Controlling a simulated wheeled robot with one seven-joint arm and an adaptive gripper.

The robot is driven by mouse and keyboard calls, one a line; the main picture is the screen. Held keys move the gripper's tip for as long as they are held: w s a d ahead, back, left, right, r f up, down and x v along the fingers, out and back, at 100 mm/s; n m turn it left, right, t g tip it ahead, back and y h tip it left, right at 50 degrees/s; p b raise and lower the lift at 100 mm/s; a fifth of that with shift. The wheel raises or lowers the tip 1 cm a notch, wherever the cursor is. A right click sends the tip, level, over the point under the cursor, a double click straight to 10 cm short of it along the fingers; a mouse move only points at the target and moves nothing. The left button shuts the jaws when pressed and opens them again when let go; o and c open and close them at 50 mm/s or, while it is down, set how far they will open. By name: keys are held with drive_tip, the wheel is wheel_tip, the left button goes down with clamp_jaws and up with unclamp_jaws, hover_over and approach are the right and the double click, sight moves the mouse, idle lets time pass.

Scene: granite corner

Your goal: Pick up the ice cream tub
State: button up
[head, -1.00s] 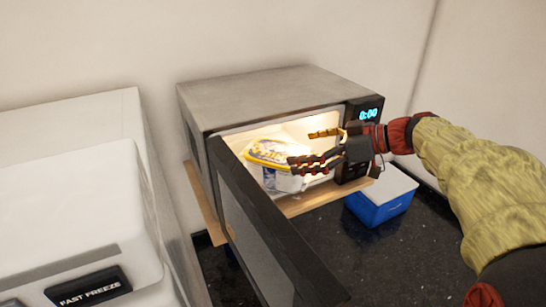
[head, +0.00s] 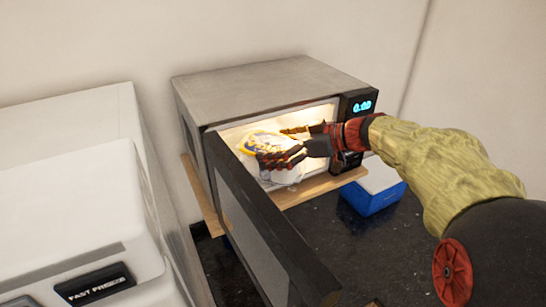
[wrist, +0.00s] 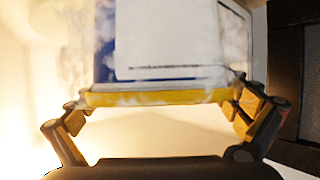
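The ice cream tub (head: 287,176), white and blue with a yellow lid, stands inside the open, lit microwave (head: 270,88). My gripper (head: 278,146) reaches into the microwave from the right, its fingers at the tub. In the wrist view the tub (wrist: 165,45) fills the top middle, its yellow rim lying between the two spread fingers (wrist: 160,108). The fingers are open, one on each side and close to the rim. I cannot tell whether either touches it. In the head view my fingers hide part of the tub.
The microwave door (head: 262,225) hangs open toward the front left. The microwave rests on a wooden board (head: 315,187) on a dark counter (head: 330,235). A blue box with a white lid (head: 372,197) stands to the right, below my arm. A white freezer unit (head: 70,200) is at left.

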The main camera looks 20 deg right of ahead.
drive_tip(key=shift+c, duration=1.2)
drive_tip(key=c, duration=1.1)
drive_tip(key=shift+r, duration=0.1)
drive_tip(key=shift+c, duration=0.7)
drive_tip(key=shift+r, duration=0.15)
drive_tip(key=shift+r+b, duration=0.35)
drive_tip(key=shift+r, duration=0.25)
wheel_tip(320, 180, up, 2)
drive_tip(key=shift+d+b, duration=0.1)
drive_tip(key=shift+b, duration=0.35)
drive_tip(key=s+d+b, duration=0.9)
drive_tip(key=s+d, duration=1.1)
drive_tip(key=d, duration=0.4)
drive_tip(key=shift+s+d+b, duration=0.2)
drive_tip(key=shift+d+b, duration=0.1)
